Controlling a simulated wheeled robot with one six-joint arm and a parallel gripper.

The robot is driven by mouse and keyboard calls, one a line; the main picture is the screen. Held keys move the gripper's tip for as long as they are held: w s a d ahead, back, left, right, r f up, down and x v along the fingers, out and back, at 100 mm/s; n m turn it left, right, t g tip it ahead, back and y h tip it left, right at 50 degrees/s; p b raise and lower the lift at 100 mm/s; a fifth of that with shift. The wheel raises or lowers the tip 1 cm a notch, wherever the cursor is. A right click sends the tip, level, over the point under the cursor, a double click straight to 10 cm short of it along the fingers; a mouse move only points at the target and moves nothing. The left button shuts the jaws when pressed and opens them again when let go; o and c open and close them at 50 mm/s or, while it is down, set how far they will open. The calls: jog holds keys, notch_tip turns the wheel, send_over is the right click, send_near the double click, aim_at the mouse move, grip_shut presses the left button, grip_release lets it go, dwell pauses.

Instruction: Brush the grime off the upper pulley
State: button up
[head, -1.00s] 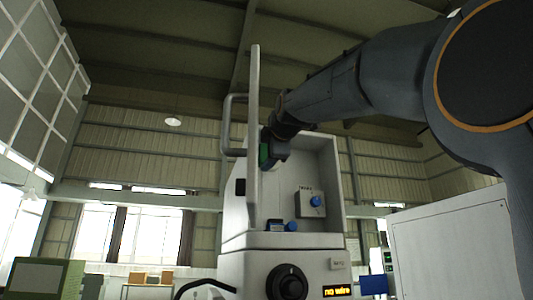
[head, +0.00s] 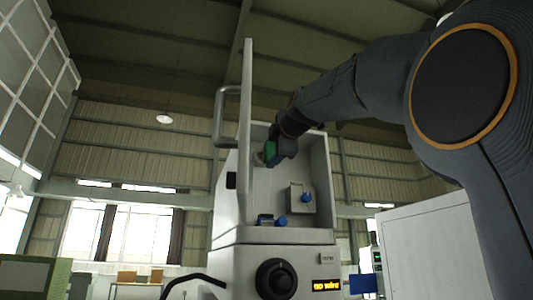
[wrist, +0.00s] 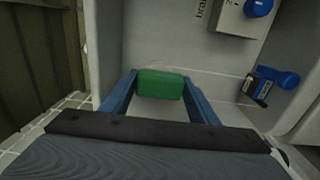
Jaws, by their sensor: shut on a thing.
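My gripper (wrist: 160,80) has its blue fingers closed on a green block-shaped thing, seemingly the brush (wrist: 161,87). Its bristles cannot be made out. In the head view my gripper (head: 277,148) and the green brush (head: 269,153) are in the upper part of the open machine cabinet (head: 319,170), just right of the door's edge. The upper pulley cannot be made out in either view; it may be hidden behind the brush or the gripper. I cannot tell whether the brush touches anything.
The open door (head: 246,120) stands nearly edge-on at the left. A box with a blue knob (head: 300,197) is on the back wall, lower right of my gripper. A blue round part (head: 281,221) and a small dark-faced device (head: 265,220) are lower. The sign reads "no wire" (head: 326,285).

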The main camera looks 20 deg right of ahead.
jog(key=shift+d+b, duration=0.5)
jog(key=shift+d, duration=0.35)
jog(key=shift+a, duration=3.15)
jog(key=shift+r+p, duration=0.3)
jog(key=shift+p, duration=0.25)
jog(key=d+b, duration=0.1)
jog(key=d, duration=0.5)
jog(key=shift+d, duration=0.15)
jog(key=shift+f+b, duration=0.1)
jog(key=shift+b, duration=0.35)
jog(key=shift+a+p, duration=0.3)
jog(key=shift+a, duration=2.85)
